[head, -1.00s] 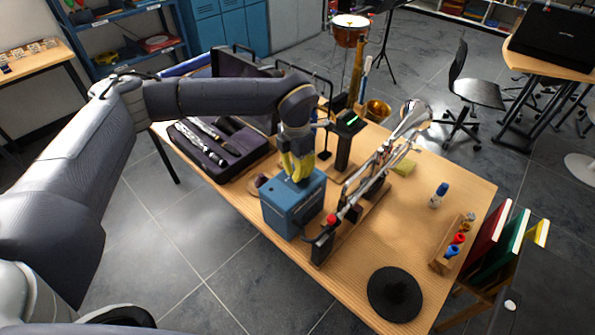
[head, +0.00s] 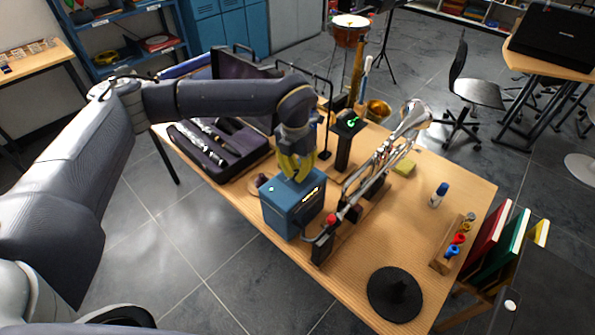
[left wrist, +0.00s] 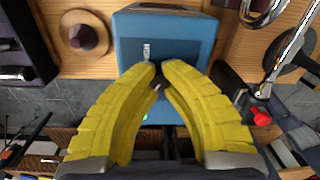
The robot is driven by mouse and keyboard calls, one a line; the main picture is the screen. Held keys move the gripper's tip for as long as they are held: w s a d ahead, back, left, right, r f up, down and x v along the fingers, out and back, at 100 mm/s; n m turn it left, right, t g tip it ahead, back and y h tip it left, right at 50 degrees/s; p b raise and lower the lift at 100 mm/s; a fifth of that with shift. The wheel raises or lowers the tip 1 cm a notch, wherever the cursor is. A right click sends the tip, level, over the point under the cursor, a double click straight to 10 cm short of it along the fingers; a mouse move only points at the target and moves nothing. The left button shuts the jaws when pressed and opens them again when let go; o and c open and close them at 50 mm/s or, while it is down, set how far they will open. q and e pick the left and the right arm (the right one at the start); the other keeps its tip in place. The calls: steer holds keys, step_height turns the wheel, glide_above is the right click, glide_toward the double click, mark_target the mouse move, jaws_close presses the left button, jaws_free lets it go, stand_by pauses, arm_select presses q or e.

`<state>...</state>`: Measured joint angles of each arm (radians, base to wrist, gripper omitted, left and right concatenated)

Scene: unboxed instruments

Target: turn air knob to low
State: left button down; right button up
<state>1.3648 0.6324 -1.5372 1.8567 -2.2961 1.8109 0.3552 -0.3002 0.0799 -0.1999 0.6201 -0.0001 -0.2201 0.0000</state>
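A small pale mark shows between the fingers. It may belong to the air knob, which the fingers mostly hide. I cannot tell its setting or whether the fingers grip it. A green light shows on the box in the wrist view. My right gripper is out of view.
A silver trumpet (head: 386,158) on a stand is close right of the box. A dark post with a green display (head: 349,124) stands behind. An open instrument case (head: 222,150) lies left. The table's right front holds a black disc (head: 394,294) and a small bottle (head: 438,195).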

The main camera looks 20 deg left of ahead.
mark_target(296, 171)
arm_select(q)
steer(key=shift+w, duration=0.15)
steer(key=c, duration=1.2)
jaws_free()
steer(key=shift+c, duration=0.2)
step_height(296, 171, up, 12)
steer(key=shift+a, duration=0.3)
